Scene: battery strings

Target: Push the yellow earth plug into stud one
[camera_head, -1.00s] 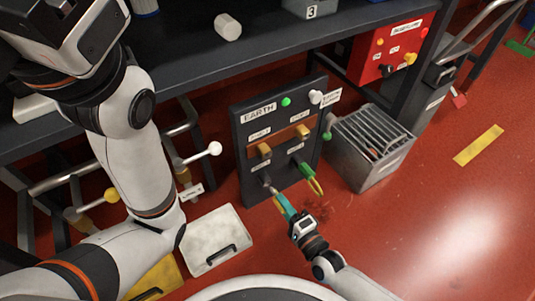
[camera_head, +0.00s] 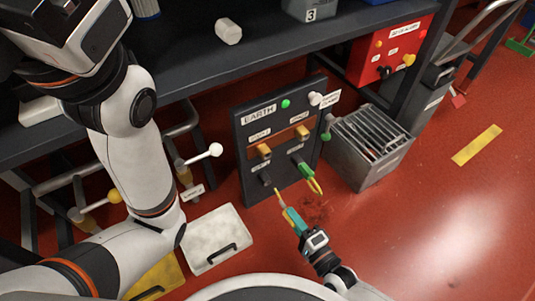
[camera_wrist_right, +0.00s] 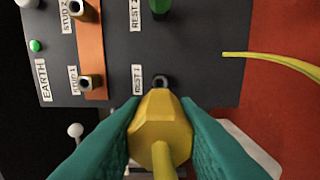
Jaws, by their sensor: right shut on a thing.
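The yellow earth plug (camera_wrist_right: 160,120) is between the teal fingers of my right gripper (camera_wrist_right: 163,130) in the right wrist view. The gripper is shut on it. In the head view the gripper (camera_head: 288,212) holds the plug in front of the lower left of the EARTH panel (camera_head: 254,197). Stud one (camera_wrist_right: 92,82) is a bare brass socket on the orange strip; it also shows in the head view (camera_head: 263,150). The plug is apart from stud one. The dark REST 1 socket (camera_wrist_right: 161,81) looks empty just beyond the plug. My left gripper's fingers are not in view.
Stud two (camera_wrist_right: 84,12) is bare. A green plug (camera_wrist_right: 160,5) sits in REST 2, and its yellow lead (camera_wrist_right: 270,60) hangs outward. A grey slatted box (camera_head: 368,147) stands right of the panel. A white case (camera_head: 216,238) lies on the floor to its left.

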